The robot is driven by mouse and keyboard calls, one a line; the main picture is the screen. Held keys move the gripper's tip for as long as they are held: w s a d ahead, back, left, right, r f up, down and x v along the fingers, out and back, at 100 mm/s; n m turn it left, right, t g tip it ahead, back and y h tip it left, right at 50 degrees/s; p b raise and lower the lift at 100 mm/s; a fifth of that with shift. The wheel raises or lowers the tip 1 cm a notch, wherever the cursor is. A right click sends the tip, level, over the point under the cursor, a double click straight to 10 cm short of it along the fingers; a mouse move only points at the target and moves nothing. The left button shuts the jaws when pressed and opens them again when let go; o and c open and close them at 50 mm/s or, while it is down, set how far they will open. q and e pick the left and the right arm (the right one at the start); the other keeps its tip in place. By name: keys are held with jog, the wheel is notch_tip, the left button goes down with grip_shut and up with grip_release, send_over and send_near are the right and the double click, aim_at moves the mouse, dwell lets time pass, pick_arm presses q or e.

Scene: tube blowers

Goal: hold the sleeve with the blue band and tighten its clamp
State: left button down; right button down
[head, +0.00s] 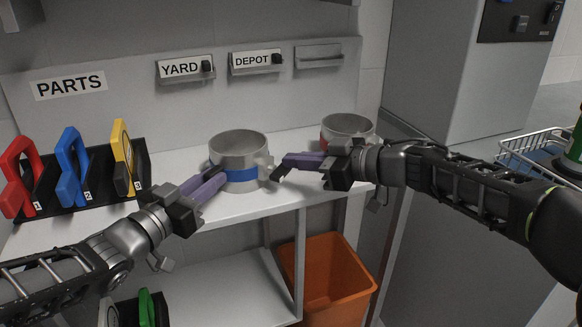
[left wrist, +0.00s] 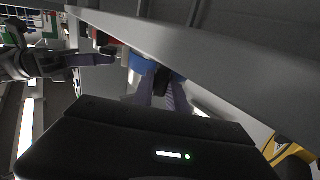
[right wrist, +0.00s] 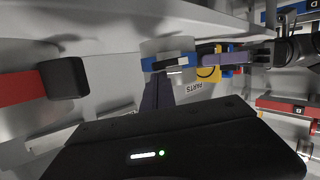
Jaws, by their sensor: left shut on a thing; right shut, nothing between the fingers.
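The sleeve with the blue band (head: 240,160) is a grey metal ring on the white shelf in the head view. Its blue band (right wrist: 168,62) also shows in the right wrist view. My left gripper (head: 215,182) is shut on the sleeve's left side. The clamp (head: 266,167) is a light metal piece on the sleeve's right side. My right gripper (head: 277,172) is shut and empty beside the clamp; I cannot tell whether it touches it. A second sleeve with a red band (head: 346,128) stands further right, partly hidden behind my right gripper.
A black rack (head: 95,180) with red, blue and yellow handled tools stands on the left. Labels YARD and DEPOT are on the back panel. An orange bin (head: 335,275) sits below the shelf. A grey cabinet (head: 440,70) and a wire basket (head: 530,145) are on the right.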

jog(key=shift+r, duration=0.45)
jog(key=s+d+r, duration=0.5)
jog(key=d, duration=0.3)
jog(key=shift+s+r, duration=0.2)
jog(key=shift+s, duration=0.1)
jog(key=c, duration=2.2)
grip_release()
